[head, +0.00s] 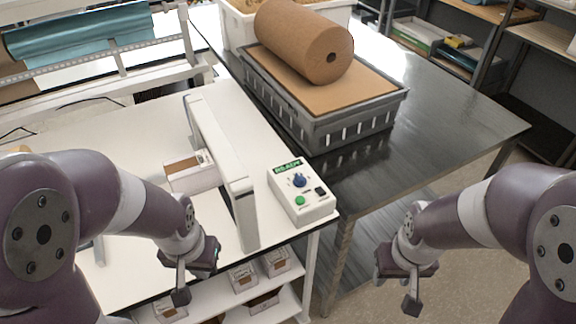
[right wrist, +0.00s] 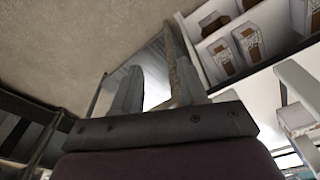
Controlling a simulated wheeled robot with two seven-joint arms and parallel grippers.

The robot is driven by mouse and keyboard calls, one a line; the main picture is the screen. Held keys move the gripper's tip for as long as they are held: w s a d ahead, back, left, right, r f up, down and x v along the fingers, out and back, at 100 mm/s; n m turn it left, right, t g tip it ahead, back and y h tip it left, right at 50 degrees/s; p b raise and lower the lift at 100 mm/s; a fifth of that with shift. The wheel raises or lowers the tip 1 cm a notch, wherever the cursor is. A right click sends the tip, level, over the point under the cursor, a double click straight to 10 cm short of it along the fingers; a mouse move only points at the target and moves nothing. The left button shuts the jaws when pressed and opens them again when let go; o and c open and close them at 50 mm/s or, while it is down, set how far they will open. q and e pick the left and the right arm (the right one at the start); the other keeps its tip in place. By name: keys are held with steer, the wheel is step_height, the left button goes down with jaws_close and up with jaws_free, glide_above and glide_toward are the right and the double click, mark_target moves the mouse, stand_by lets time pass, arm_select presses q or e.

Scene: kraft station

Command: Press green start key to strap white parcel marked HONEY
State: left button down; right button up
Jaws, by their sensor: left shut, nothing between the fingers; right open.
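A white parcel (head: 193,178) with brown tape sits on the white strapping table, at the left side of the upright strapping arch (head: 222,170). I cannot read any HONEY marking on it. The control box (head: 304,209) stands right of the arch, with a green start key (head: 300,200), a blue knob (head: 299,180), a black switch and a green display reading READY. My left gripper (head: 181,294) is shut and empty, over the table's front edge, left of the arch and apart from the key. My right gripper (head: 396,289) is open and empty, right of and in front of the box.
Small boxes (head: 243,277) sit on the shelf below the table; they also show in the right wrist view (right wrist: 221,58). A dark metal table (head: 440,125) behind carries a grey crate (head: 345,125) with a brown paper roll (head: 300,40). Floor is free below my right gripper.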

jaws_close()
stand_by(1.6)
